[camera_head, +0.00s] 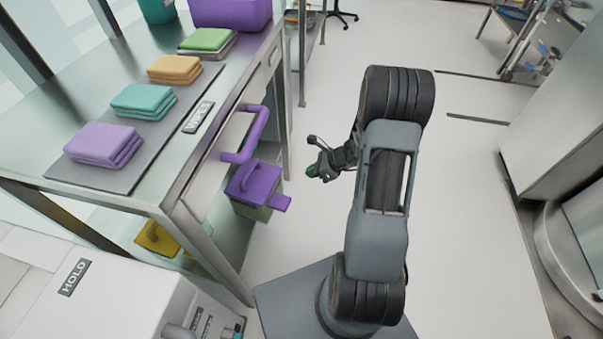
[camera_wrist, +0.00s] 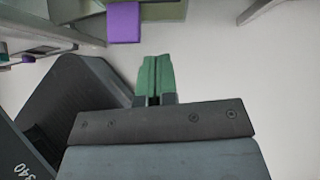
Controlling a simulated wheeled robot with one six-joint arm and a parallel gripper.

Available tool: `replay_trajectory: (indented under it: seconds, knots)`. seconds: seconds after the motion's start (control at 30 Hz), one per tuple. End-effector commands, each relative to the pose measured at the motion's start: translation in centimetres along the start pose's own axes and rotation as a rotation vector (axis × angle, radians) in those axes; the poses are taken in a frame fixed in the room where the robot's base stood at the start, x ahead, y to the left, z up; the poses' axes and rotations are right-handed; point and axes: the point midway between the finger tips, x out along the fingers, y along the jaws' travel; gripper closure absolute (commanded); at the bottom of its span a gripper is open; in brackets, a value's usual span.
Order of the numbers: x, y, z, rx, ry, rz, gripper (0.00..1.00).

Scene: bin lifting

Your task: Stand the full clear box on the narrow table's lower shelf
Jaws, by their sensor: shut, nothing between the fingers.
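A box with a purple lid and handle (camera_head: 255,181) and a greenish, possibly see-through body stands low at the right side of the steel table (camera_head: 190,185). I cannot tell whether it is the full clear box, or what is in it. Its purple tab (camera_wrist: 124,22) shows at the top of the wrist view. A yellow item (camera_head: 155,240) sits on the table's lower level. My gripper (camera_head: 316,171) is right of the purple-lidded box, apart from it. In the wrist view its green fingers (camera_wrist: 154,78) are shut together and empty.
Folded cloths lie on a grey mat (camera_head: 130,140) on the tabletop, with a purple bin (camera_head: 230,14) behind. A purple handle (camera_head: 240,145) sticks out from the table's side. A white cabinet (camera_head: 100,300) stands front left. The floor (camera_head: 460,200) right of my arm is clear.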

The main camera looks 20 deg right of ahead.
Motion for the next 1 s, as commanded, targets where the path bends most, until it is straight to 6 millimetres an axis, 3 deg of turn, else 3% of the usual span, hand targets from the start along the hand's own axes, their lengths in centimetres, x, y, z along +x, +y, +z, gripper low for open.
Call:
replay_trajectory:
  seconds: [0.47,0.7,1.0]
  knots:
    - [9.0,0.2,-0.2,-0.006,0.001,0.005,1.00]
    - [10.8,0.1,2.0,-0.007,0.001,0.003,1.00]
    - [11.4,0.1,2.9,-0.004,0.001,0.002,1.00]
